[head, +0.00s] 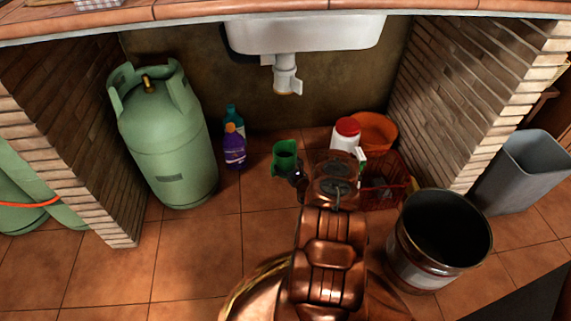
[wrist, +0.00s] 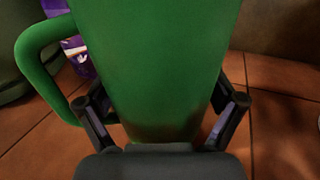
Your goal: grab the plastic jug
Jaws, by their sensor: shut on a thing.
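The green plastic jug (head: 284,157) is at the end of my arm under the sink in the head view. In the wrist view the jug (wrist: 160,65) fills the middle, with its handle (wrist: 35,65) on the left. My gripper (wrist: 165,115) has one finger on each side of the jug's body and is shut on it. In the head view my gripper (head: 298,176) is mostly hidden behind my own arm. I cannot tell whether the jug touches the floor.
A green gas cylinder (head: 167,140) and a purple bottle (head: 234,148) stand left. A red-lidded white container (head: 345,136), an orange bucket (head: 376,130) and a red crate (head: 392,168) are right. A black-mouthed bin (head: 438,245) stands nearer. The sink drain (head: 286,78) hangs above.

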